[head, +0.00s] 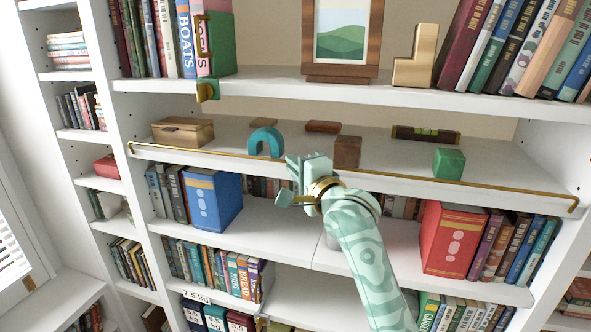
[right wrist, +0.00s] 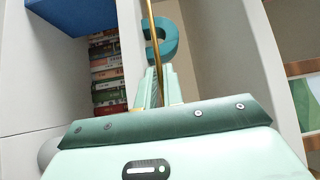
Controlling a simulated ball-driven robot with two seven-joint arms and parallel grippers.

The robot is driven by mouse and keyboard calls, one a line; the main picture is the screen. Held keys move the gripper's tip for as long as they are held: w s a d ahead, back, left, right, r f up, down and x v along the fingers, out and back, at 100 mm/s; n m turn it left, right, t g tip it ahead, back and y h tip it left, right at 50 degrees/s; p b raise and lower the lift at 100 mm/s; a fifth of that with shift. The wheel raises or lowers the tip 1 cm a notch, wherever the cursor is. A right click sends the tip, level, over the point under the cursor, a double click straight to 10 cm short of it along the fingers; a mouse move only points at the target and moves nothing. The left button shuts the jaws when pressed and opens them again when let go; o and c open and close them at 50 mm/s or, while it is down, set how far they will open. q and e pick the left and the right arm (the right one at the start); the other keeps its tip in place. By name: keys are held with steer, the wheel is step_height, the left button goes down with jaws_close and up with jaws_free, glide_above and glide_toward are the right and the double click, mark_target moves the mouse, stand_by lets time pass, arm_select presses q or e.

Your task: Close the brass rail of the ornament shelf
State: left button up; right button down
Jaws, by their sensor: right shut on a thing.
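The brass rail (head: 470,181) runs along the front edge of the white ornament shelf (head: 400,172), from a bent end at the left to one at the right. My right gripper (head: 302,163) reaches up to the rail's middle from below. In the right wrist view the rail (right wrist: 152,40) passes between the fingers (right wrist: 155,88), which are shut on it. The arm hides part of the shelf front. A teal arch ornament (head: 266,141) stands behind the rail, just left of the gripper; it also shows in the right wrist view (right wrist: 169,42). My left gripper is out of view.
On the shelf are a wooden box (head: 182,132), a brown block (head: 347,152), a green cube (head: 448,163) and a spirit level (head: 426,134). Below stand a blue binder (head: 212,200) and a red binder (head: 452,238). A shelf overhangs above.

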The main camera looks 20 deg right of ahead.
steer(key=shift+s+a+f+n+t+y+b, duration=0.2)
steer(key=shift+f+n+y+b, duration=0.7)
steer(key=shift+n+y+b, duration=2.15)
steer(key=shift+s+a+f+n+t+y+b, duration=0.15)
steer(key=shift+f+n+y+b, duration=0.8)
steer(key=shift+n+y+b, duration=2.05)
steer(key=shift+s+a+f+n+t+y+b, duration=0.2)
steer(key=shift+f+n+y+b, duration=1.1)
steer(key=shift+n+b, duration=3.05)
steer(key=shift+d+r+n+g+y, duration=0.15)
steer(key=shift+r+n+g+y, duration=0.2)
steer(key=shift+r+y, duration=0.1)
steer(key=c, duration=1.8)
jaws_free()
steer(key=b+v, duration=0.3)
steer(key=v, duration=1.3)
steer(key=shift+f, duration=0.25)
